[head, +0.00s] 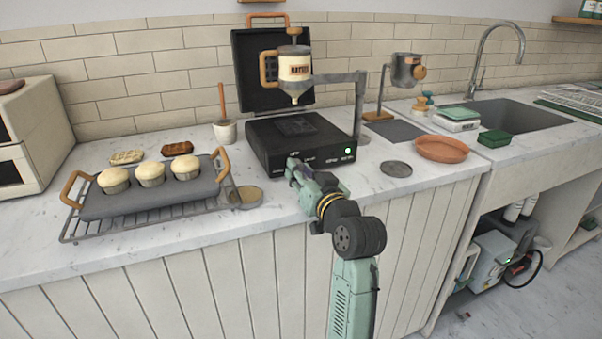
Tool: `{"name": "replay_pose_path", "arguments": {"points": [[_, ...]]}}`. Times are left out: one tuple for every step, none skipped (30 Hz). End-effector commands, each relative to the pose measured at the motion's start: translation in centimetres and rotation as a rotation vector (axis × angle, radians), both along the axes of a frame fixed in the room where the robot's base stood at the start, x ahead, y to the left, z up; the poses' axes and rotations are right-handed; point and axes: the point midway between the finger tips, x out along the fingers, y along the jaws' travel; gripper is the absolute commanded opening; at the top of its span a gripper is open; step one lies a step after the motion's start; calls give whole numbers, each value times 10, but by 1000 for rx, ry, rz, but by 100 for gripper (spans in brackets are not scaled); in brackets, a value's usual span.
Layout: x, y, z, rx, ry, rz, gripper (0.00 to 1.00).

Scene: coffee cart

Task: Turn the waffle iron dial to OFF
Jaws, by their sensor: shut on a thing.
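The waffle iron (262,134) is a black box on the counter, its lid (252,88) standing open at the back. A green light (348,151) is lit at the right of its front face, beside small pale markings too small to read. My gripper (291,166) reaches up to the front face from the lower right and is shut on the dial, left of the light. The fingers and wrist hide the dial, so its pointer and setting do not show.
A batter dispenser (294,68) hangs over the iron on a grey arm. A muffin tray (150,200) on a wire rack stands left, with a small round dish (246,197) beside it. A terracotta dish (441,149) and dark disc (396,169) lie right.

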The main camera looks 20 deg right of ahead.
Motion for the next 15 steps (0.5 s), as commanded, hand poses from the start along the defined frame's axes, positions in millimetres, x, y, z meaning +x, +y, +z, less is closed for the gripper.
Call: {"name": "replay_pose_path", "arguments": {"points": [[0, 0, -4, -38, -5, 0, 0], [0, 0, -4, -69, -6, 0, 0], [0, 0, -5, -115, -8, -1, 0], [0, 0, -5, -152, -10, -1, 0], [0, 0, -5, -188, -12, 0, 0], [0, 0, -5, -234, -13, -1, 0], [0, 0, -4, -266, -14, -1, 0], [0, 0, -3, -294, -15, 0, 0], [0, 0, -3, -325, -15, 0, 0], [0, 0, -2, -345, -16, 1, 0], [0, 0, -1, -358, -16, 1, 0], [0, 0, -1, -371, -16, 1, 0], [0, 0, 0, -376, -15, 1, 0], [0, 0, 0, -378, -15, 0, 0], [0, 0, 1, -378, -14, 0, 0]]}}
